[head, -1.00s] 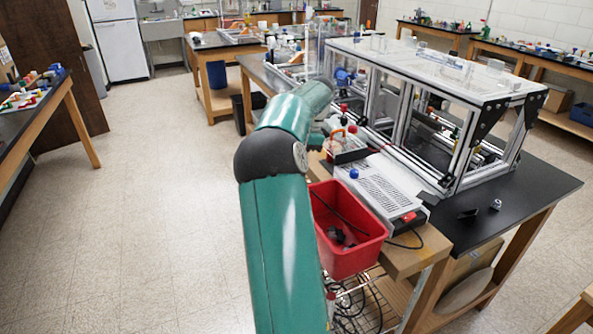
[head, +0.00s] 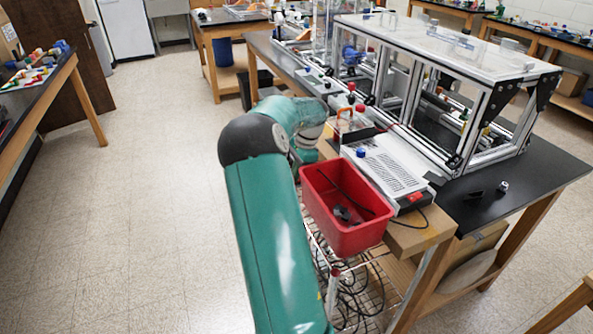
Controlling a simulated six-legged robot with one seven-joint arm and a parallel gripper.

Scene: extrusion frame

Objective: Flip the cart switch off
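A red switch (head: 415,197) sits on the near end of a pale grey slotted power box (head: 388,172). The box lies on a wooden-topped cart (head: 425,236) beside the black bench. The switch is small, and I cannot tell which side of it is pressed. My teal arm comes up from the bottom of the head view and bends away to the left of the red bin. Its wrist end is beyond the bin, left of the box and well apart from the switch. My gripper's fingers cannot be made out.
A red bin (head: 345,237) holding dark items hangs at the cart's near side, between my arm and the switch. Cables hang below it over a wire shelf. An aluminium frame with a clear top (head: 450,45) stands on the bench behind. The floor (head: 140,200) at left is open.

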